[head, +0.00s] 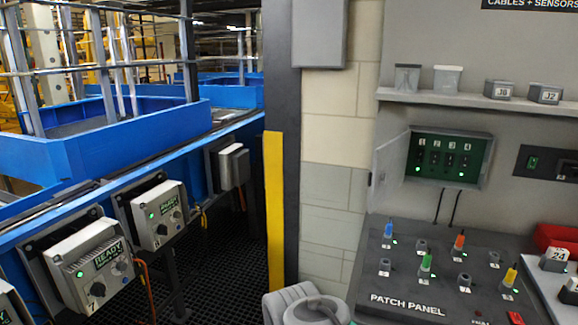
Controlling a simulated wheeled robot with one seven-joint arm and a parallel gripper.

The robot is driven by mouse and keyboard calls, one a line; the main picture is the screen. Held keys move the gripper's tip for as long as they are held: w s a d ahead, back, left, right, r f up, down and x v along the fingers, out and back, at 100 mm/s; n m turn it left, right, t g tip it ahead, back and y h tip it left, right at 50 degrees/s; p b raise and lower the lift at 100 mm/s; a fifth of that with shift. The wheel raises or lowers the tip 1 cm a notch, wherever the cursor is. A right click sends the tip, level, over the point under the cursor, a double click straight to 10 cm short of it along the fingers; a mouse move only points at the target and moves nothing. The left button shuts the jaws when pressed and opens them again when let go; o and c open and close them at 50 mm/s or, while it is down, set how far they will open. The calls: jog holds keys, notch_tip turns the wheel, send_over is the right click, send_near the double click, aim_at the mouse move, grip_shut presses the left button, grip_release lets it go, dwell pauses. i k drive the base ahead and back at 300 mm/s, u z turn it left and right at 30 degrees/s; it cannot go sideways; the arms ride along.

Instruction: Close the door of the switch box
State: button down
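The switch box (484,163) is a grey box on the wall at the right, with a dark green inside that holds a row of numbered switches and lit green lamps. Its door (389,172) is light grey, hinged at the left side, and stands open, swung out toward me. A small dark handle shows near the door's left edge. My gripper is not clearly seen; rounded grey parts at the bottom middle look like my arm, and the fingers do not show.
A patch panel (405,298) with coloured plugs lies below the box. A shelf (480,103) with cups and small boxes is above it. A yellow-edged post (273,210) and a blue conveyor (120,140) with control boxes stand left. A red bin (556,237) is at right.

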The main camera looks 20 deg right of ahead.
aim_at(391, 158)
jog(key=u, duration=0.95)
jog(key=i, duration=1.65)
jog(key=z, duration=3.35)
jog(key=i, duration=0.5)
jog(key=z, duration=0.05)
jog(key=k, duration=0.5)
jog(key=u, duration=0.75)
jog(key=i, duration=0.7)
jog(key=u, duration=1.15)
